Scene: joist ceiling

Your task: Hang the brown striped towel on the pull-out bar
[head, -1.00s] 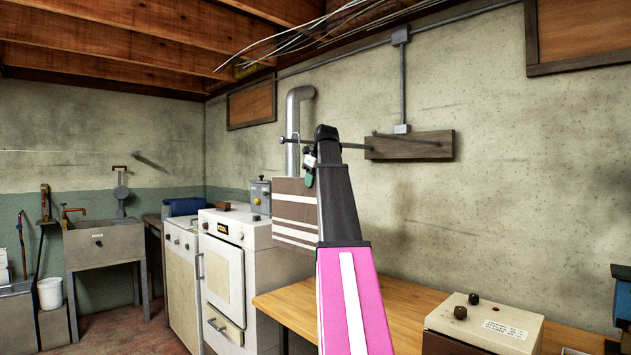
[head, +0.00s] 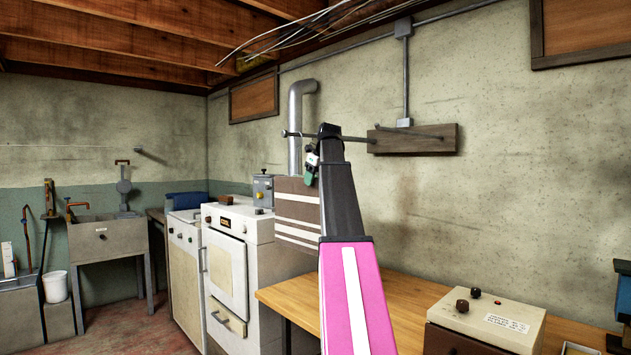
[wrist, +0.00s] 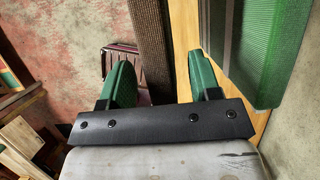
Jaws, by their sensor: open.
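The brown striped towel (head: 297,212), with white bands, hangs upright in the head view just left of my dark arm link, which hides its right side. My gripper (head: 312,165) is at its upper right corner, mostly hidden by the arm. In the wrist view my gripper (wrist: 158,80) has its green fingers wide apart. A brown textured strip (wrist: 150,40), apparently the towel almost edge-on, shows between them. The pull-out bar (head: 350,138) sticks out leftward from a wooden wall board (head: 412,139). It passes above the towel, with a gap between, and behind my arm.
A white stove (head: 228,265) stands left of a wooden bench (head: 290,292). A beige-topped box (head: 487,315) is on the bench. A shorter rod (head: 420,134) is on the board. A green textured sheet (wrist: 272,50) is close on the right in the wrist view.

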